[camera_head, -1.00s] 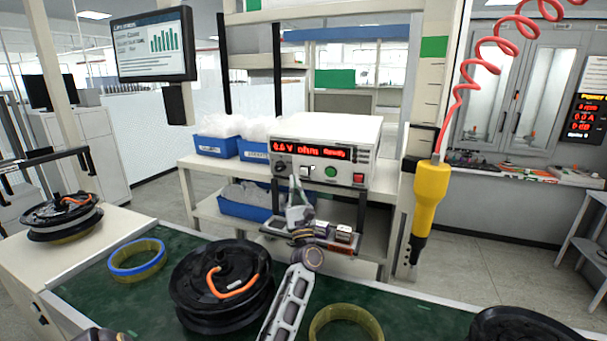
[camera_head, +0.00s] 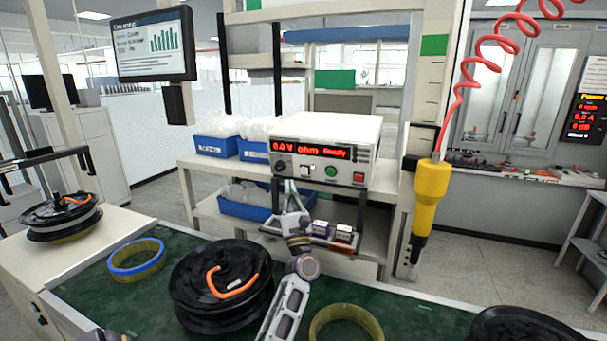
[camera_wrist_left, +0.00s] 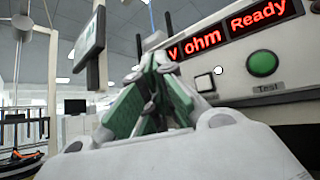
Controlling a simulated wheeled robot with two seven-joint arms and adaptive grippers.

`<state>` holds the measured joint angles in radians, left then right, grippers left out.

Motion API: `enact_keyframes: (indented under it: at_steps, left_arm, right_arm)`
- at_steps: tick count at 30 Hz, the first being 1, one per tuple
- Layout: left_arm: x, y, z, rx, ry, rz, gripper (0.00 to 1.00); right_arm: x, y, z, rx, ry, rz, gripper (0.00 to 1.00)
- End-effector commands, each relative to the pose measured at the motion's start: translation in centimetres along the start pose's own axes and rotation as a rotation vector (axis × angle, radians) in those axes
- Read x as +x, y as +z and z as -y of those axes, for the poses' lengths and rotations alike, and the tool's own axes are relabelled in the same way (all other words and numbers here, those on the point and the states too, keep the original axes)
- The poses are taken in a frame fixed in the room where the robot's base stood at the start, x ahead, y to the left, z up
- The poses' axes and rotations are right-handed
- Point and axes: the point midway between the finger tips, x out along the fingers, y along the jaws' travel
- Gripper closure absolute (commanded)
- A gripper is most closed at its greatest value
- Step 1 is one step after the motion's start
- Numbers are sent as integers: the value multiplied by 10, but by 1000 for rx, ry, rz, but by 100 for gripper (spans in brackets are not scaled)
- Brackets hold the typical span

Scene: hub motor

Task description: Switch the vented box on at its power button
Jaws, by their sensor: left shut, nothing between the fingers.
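The vented box (camera_head: 330,135) is a white instrument on the shelf stand, its front facing me. Its red display (camera_head: 311,150) is lit and ends in "ohm Ready". Below the display are a pale switch (camera_head: 305,171), a green button (camera_head: 331,171) and a red button (camera_head: 359,177). In the left wrist view the green button (camera_wrist_left: 262,63) is labelled "Test", with the switch (camera_wrist_left: 205,83) left of it. My left gripper (camera_head: 290,184) is shut and empty, just below the box's lower left front. Its fingertips (camera_wrist_left: 158,62) are left of the switch, seemingly apart from it. My right gripper is out of view.
A black hub motor (camera_head: 222,285) with an orange cable lies on the green bench mat (camera_head: 85,293), between a blue-rimmed ring (camera_head: 137,262) and a yellow ring (camera_head: 345,325). A yellow tool (camera_head: 431,195) hangs right of the box. Blue bins (camera_head: 218,147) stand left of it.

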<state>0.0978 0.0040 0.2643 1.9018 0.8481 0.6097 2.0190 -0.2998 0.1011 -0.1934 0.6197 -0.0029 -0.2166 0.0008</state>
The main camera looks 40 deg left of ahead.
Motion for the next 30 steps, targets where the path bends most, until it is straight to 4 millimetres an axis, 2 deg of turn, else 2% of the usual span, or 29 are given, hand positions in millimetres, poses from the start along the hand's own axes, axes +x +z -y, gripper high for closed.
enact_keyframes:
  at_steps: [15, 30]
  left_arm:
    - [-23, 15, -16, -1, 0, -2, 100]
    - [-26, 19, -19, 0, 0, -1, 100]
  right_arm:
    - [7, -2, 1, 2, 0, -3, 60]
    - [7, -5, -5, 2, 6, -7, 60]
